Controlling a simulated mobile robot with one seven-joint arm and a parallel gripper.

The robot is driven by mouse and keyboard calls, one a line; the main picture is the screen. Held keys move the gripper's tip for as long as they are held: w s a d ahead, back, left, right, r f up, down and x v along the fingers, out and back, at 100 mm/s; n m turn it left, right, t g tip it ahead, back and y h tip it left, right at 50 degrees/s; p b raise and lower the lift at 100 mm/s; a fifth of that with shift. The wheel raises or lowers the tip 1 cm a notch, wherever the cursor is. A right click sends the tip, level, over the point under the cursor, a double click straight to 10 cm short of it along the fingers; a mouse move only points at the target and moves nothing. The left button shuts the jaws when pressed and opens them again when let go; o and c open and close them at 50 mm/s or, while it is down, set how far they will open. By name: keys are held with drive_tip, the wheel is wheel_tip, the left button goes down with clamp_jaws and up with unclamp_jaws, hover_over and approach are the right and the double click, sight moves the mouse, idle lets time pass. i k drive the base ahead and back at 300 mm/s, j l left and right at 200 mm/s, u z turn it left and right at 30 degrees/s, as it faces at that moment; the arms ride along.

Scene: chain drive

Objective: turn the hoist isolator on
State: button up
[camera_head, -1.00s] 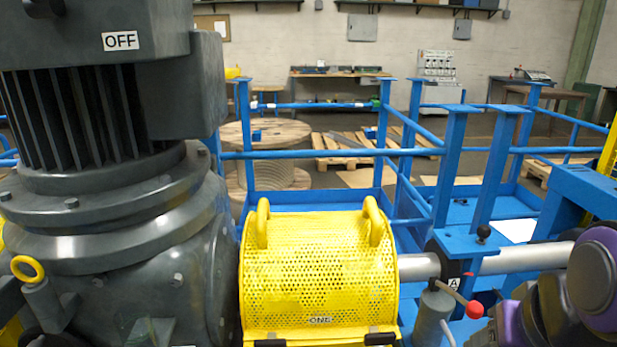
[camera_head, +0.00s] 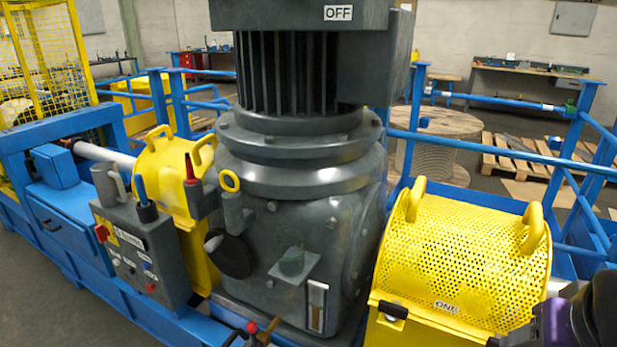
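A grey control box (camera_head: 150,262) stands at the left, on the front of the blue frame. No part is legibly marked as the hoist isolator, and I cannot tell the switch's position. A white OFF sign (camera_head: 338,13) is on the big grey motor (camera_head: 300,75). My gripper is not in view; only purple and black parts of my arm show at the lower right, far from the box.
A yellow perforated guard (camera_head: 460,255) with two handles stands right of the gearbox (camera_head: 300,215). Another yellow guard (camera_head: 165,170) is behind the control box. A red-tipped lever (camera_head: 252,328) sticks up at the bottom. Grey floor (camera_head: 45,300) is open at lower left.

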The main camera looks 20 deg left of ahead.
sight(102, 231)
drive_tip(key=u, duration=2.2)
drive_tip(key=i+j, duration=0.25)
drive_tip(key=i, duration=0.2)
drive_tip(key=i+j, duration=0.2)
drive_tip(key=i, duration=0.25)
drive_tip(key=i+j, duration=0.25)
drive_tip(key=i, duration=0.2)
drive_tip(key=i+j, duration=0.2)
drive_tip(key=i, duration=0.3)
drive_tip(key=i+j, duration=0.25)
drive_tip(key=i, duration=0.2)
drive_tip(key=k+j+u, duration=0.1)
drive_tip(key=j, duration=0.2)
drive_tip(key=i+z, duration=0.15)
drive_tip(key=i, duration=0.5)
